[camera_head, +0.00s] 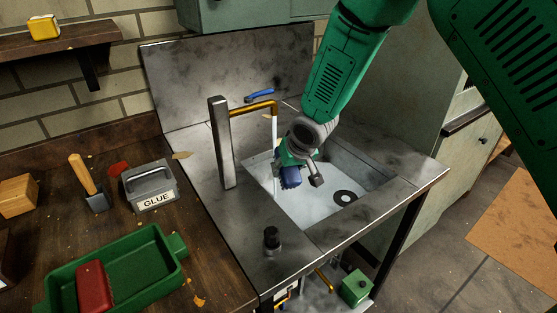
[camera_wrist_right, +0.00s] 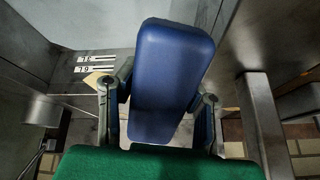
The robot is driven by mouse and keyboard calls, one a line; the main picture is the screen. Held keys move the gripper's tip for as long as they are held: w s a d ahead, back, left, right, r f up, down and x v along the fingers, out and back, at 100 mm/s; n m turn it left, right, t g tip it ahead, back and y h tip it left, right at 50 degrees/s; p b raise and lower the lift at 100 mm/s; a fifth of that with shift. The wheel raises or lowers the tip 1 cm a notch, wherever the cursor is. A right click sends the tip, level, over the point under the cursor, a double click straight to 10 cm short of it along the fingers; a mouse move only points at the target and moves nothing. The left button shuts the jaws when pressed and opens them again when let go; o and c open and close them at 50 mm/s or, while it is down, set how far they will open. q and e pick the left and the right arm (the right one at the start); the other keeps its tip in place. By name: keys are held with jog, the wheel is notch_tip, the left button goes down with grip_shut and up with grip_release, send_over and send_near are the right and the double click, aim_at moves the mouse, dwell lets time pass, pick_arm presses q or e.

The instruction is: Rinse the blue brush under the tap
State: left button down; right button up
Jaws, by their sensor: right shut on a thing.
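The blue brush (camera_head: 290,178) is in my right gripper (camera_head: 302,163), low over the sink basin (camera_head: 350,170). In the right wrist view the blue brush (camera_wrist_right: 168,80) fills the middle, with the two fingers (camera_wrist_right: 160,112) closed on its sides. A pale stream of water (camera_head: 274,130) falls from the spout, just beside the brush. I cannot tell whether the water touches it. My left gripper is out of view.
The sink's round drain (camera_head: 345,197) is right of the brush. A dark knob (camera_head: 271,238) stands on the front rim.

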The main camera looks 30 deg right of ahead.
aim_at(297, 177)
jog(key=shift+s+d, duration=0.2)
jog(key=shift+s, duration=1.85)
jog(key=s+r+p, duration=0.3)
jog(key=s+r, duration=0.1)
jog(key=s, duration=0.1)
jog(key=shift+d+p, duration=0.25)
jog(key=shift+p, duration=0.15)
